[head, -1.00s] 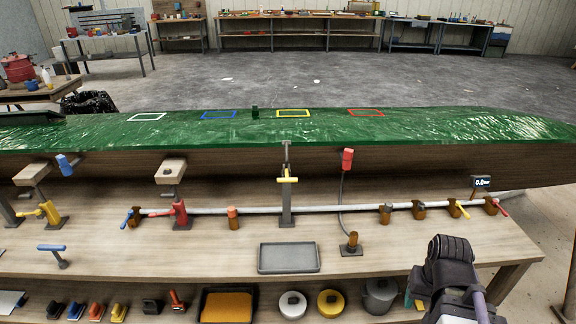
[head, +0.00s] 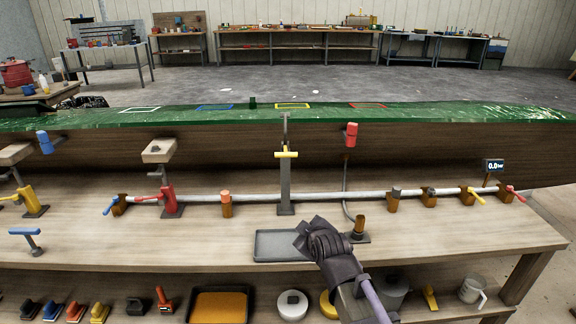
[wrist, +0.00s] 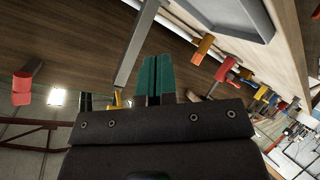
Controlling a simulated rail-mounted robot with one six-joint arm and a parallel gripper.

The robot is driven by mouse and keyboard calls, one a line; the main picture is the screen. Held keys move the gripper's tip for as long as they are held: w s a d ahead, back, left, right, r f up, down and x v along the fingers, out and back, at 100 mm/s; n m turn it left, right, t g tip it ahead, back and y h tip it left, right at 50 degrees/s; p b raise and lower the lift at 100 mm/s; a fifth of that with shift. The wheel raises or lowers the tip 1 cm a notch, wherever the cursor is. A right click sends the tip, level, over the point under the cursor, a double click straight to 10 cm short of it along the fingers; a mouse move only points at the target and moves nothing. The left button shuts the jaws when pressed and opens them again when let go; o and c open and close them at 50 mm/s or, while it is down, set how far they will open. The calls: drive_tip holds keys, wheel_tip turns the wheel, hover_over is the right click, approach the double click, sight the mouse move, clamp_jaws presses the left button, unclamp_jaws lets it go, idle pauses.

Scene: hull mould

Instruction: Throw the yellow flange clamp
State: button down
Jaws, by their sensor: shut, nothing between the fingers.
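A yellow T-shaped handle (head: 286,154) sits level across the top of a grey post at the middle of the bench, below the green hull mould's edge. I take it for the yellow flange clamp. A bit of yellow (wrist: 117,98) shows just left of my fingers in the wrist view, beside a grey post (wrist: 135,50). My gripper (head: 303,238) is in front of and below that handle, over the grey tray in the head view, apart from the handle. In the wrist view its teal fingers (wrist: 157,72) are together and empty.
The green mould (head: 330,114) runs along the bench back. A red handle (head: 351,135) hangs right of the post. A grey pipe (head: 250,197) with coloured valves crosses the bench. A red clamp (head: 170,195) and yellow clamp (head: 32,202) stand left. The grey tray (head: 270,246) lies in front.

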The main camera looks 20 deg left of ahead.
drive_tip(key=w+a+r+n+t+y, duration=0.2)
drive_tip(key=a+r+n+t, duration=0.1)
drive_tip(key=a+r+n, duration=0.1)
drive_tip(key=n+t+y, duration=0.3)
drive_tip(key=n+t, duration=0.3)
approach(286, 136)
drive_tip(key=p+x, duration=0.5)
drive_tip(key=x, duration=0.2)
drive_tip(key=shift+w+a+r, duration=0.1)
drive_tip(key=shift+w+r, duration=0.1)
drive_tip(key=shift+r+h, duration=0.1)
drive_tip(key=shift+h, duration=0.2)
